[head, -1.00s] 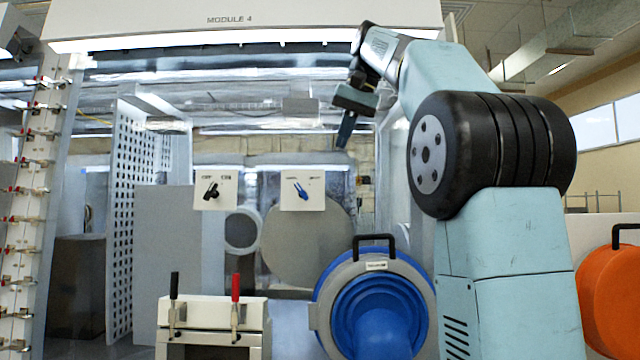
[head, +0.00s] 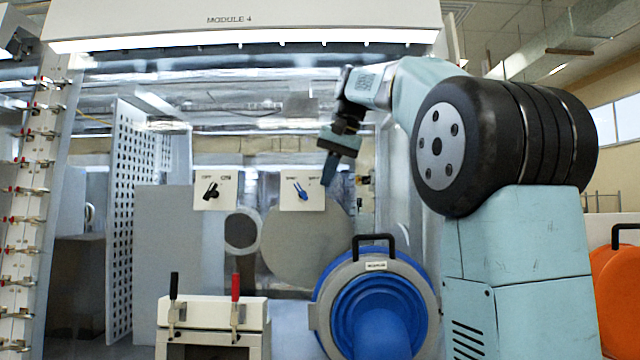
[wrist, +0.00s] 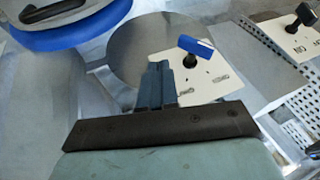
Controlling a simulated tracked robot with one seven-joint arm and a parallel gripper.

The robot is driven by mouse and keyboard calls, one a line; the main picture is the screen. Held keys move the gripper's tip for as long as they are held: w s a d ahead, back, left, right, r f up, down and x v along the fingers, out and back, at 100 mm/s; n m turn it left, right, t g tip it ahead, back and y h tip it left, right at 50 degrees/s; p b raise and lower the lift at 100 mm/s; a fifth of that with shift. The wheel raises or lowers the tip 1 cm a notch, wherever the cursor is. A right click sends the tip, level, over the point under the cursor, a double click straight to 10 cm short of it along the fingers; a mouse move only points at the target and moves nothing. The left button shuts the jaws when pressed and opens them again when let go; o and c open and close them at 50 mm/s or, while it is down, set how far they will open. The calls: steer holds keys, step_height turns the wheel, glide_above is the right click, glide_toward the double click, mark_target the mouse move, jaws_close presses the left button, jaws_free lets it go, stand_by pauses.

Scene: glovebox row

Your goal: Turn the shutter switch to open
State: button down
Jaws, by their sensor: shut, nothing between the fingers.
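A white plate (head: 315,200) with a blue lever switch (head: 300,190) is mounted on the glovebox front; its lever leans up and to the left. Its two labels are too small to read. In the wrist view the blue lever (wrist: 196,46) stands just beyond my fingertips, to their right. A second plate to the left carries a black switch (head: 211,190), labelled OFF and ON. My gripper (head: 328,181) is shut and empty, its fingertips a little right of and above the blue lever, apart from it. The fingers (wrist: 160,68) are together in the wrist view.
A blue round port (head: 380,305) with a black handle sits below right of the switches. A white box (head: 190,312) with black and red toggle levers stands below left. A perforated panel (head: 122,220) is farther left. An orange port (head: 612,290) is at the right edge.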

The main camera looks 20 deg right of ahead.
mark_target(301, 192)
steer(key=shift+w+a+f, duration=0.15)
steer(key=shift+a+f, duration=0.35)
steer(key=shift+a, duration=0.25)
steer(key=shift+w+a+f, duration=0.15)
steer(key=shift+a+f, duration=0.3)
steer(key=shift+a, duration=0.3)
